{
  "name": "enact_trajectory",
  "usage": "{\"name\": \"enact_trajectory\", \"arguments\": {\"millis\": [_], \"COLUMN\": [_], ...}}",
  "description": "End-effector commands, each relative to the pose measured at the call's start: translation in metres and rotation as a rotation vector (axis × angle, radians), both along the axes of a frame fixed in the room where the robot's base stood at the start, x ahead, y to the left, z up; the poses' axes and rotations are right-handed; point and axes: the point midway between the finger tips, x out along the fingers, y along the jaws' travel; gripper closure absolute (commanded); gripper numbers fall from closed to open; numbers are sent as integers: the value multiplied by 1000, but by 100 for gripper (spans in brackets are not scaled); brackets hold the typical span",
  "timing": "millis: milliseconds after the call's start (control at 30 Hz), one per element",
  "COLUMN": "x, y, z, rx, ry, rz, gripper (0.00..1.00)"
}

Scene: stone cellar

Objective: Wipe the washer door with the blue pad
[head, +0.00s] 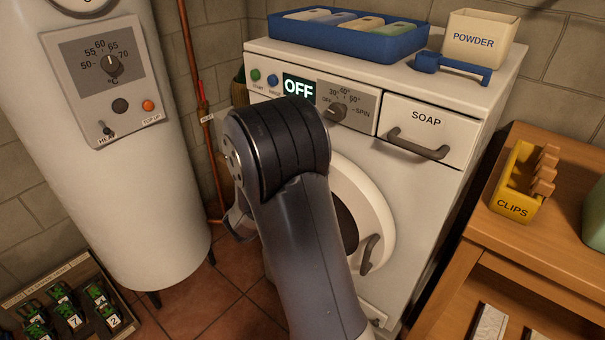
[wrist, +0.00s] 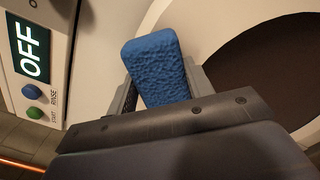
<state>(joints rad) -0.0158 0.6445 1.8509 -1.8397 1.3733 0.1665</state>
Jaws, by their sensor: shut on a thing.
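The washer door (head: 374,238) is round and white with a dark centre and a grey handle. It looks closed on the front of the white washer, and my arm hides its left part in the head view. In the wrist view its white ring and dark centre (wrist: 265,70) fill the right side. The blue pad (wrist: 157,68) is a rough-textured block in the wrist view. My gripper (wrist: 155,92) is shut on it, in front of the washer. I cannot tell whether the pad touches the door. The head view hides the pad behind my arm.
The washer display (head: 299,88) reads OFF. A blue tray (head: 345,42), a powder box (head: 480,40) and a blue scoop (head: 452,68) stand on top. A white boiler (head: 150,200) stands left, a wooden table (head: 535,235) with a yellow clips box (head: 514,206) right.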

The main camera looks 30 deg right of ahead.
Motion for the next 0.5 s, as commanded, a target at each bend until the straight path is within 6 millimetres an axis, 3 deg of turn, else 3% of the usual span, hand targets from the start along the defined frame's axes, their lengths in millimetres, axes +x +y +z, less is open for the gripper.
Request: {"name": "enact_trajectory", "arguments": {"millis": [200, 500], "x": [4, 30], "y": [-2, 9], "z": [0, 0], "rx": [-1, 0], "ry": [0, -3], "rz": [1, 3], "gripper": [69, 69]}}
